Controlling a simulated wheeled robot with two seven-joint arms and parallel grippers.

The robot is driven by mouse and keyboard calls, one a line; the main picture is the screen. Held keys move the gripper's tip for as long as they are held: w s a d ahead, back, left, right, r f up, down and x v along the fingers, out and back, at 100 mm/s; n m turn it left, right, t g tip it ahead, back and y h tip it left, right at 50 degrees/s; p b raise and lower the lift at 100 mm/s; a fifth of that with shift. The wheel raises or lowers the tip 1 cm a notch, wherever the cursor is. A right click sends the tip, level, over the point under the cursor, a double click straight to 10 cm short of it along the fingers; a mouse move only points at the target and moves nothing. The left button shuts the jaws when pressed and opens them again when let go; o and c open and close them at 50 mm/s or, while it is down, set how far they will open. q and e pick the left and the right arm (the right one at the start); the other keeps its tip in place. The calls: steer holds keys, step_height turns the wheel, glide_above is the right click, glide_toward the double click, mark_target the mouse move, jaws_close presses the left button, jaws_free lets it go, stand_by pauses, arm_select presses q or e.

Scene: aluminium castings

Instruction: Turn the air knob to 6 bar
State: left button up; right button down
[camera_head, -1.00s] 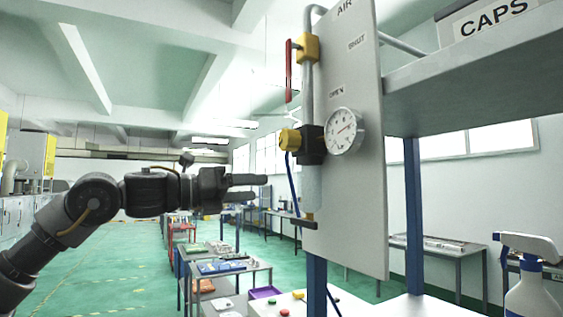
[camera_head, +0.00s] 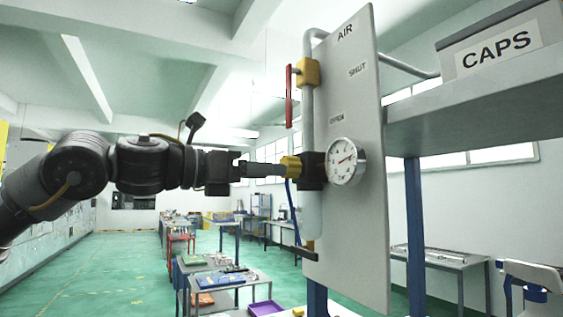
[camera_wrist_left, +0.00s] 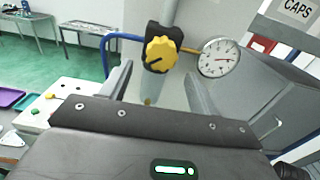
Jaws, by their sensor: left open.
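The yellow air knob (camera_head: 291,166) sticks out to the left of a dark regulator body (camera_head: 312,171) on the grey AIR panel (camera_head: 352,230). In the left wrist view the ribbed knob (camera_wrist_left: 161,53) faces me, in line with the gap between the fingers. My left gripper (camera_head: 279,171) is open, its fingertips at the knob; contact cannot be told. Its two fingers also show in the left wrist view (camera_wrist_left: 160,84). The round white gauge (camera_head: 342,161) has a red needle pointing right and slightly up; its numbers are too small to read. My right gripper is not in view.
A red valve lever (camera_head: 289,95) hangs by a yellow valve (camera_head: 308,72) above the knob. A blue hose (camera_head: 293,210) runs below it. A shelf (camera_head: 480,105) with a CAPS box (camera_head: 500,45) juts out at right. Open floor lies left.

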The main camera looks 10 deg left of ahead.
mark_target(290, 167)
arm_select(q)
steer(key=shift+p+x, duration=0.7)
steer(key=shift+x, duration=1.35)
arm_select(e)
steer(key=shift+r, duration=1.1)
arm_select(q)
steer(key=shift+c, duration=0.3)
steer(key=c, duration=0.9)
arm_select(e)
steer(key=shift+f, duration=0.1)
arm_select(q)
steer(key=shift+n, duration=0.4)
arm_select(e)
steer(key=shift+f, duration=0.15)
arm_select(q)
steer(key=n+b, duration=0.1)
steer(key=n, duration=0.5)
steer(key=n+b, duration=0.1)
steer(key=n, duration=0.2)
steer(key=shift+s+d+r+b, duration=0.2)
steer(key=shift+s+r+b, duration=0.1)
steer(key=shift+s+b, duration=0.05)
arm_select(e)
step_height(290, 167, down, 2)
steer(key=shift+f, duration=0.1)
